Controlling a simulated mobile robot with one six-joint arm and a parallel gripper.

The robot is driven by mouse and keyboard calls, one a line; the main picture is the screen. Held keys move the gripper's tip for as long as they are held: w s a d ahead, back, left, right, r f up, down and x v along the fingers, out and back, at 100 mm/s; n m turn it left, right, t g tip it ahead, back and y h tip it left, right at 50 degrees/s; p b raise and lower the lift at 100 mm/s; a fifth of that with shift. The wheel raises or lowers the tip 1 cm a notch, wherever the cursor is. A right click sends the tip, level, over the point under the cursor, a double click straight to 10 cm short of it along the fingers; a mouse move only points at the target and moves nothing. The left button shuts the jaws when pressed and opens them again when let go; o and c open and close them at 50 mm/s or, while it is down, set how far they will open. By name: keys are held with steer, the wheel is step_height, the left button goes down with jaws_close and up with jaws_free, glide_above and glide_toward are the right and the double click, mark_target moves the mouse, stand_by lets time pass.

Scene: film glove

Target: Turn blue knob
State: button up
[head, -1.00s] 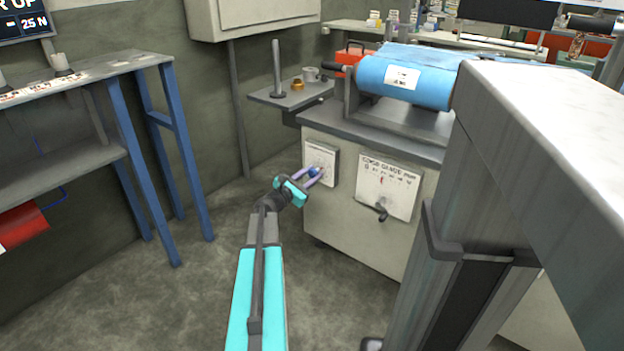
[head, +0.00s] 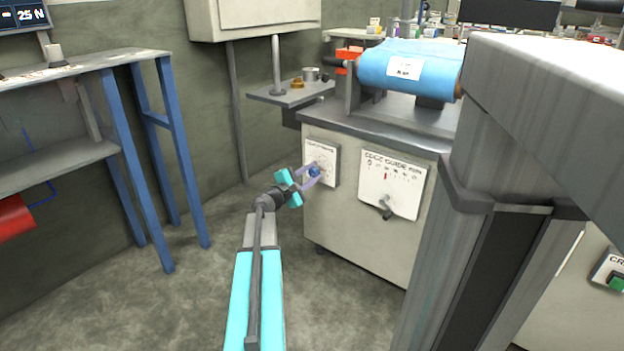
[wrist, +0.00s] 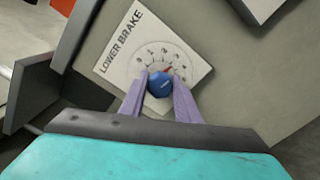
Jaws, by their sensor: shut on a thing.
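The blue knob (head: 314,171) sits on a white dial plate (head: 322,152) on the left part of the cabinet's front. In the wrist view the blue knob (wrist: 160,84) is between the two purple fingers, and the plate (wrist: 125,50) reads "LOWER BRAKE" with a numbered arc. A red mark shows near the knob's upper right edge, toward the higher numbers. My gripper (head: 309,177) is shut on the knob; in the wrist view the gripper (wrist: 160,92) has a finger on each side of it.
An "EDGE GUIDE" panel (head: 392,183) with a dark lever is right of the dial on the cabinet (head: 350,225). A blue film roll (head: 410,68) lies on top. A blue-legged bench (head: 120,140) stands at left. The floor between is open.

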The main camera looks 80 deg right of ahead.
steer(key=shift+w+d+r, duration=0.1)
steer(key=shift+w, duration=0.05)
stand_by(0.3)
steer(key=o, duration=1)
steer(key=shift+o, duration=0.2)
steer(key=shift+a, duration=0.2)
steer(key=shift+w+a, duration=0.15)
steer(key=shift+a, duration=0.3)
steer(key=p+v, duration=0.4)
steer(key=v, duration=0.8)
steer(key=shift+w+a, duration=0.2)
steer(key=shift+w, duration=0.05)
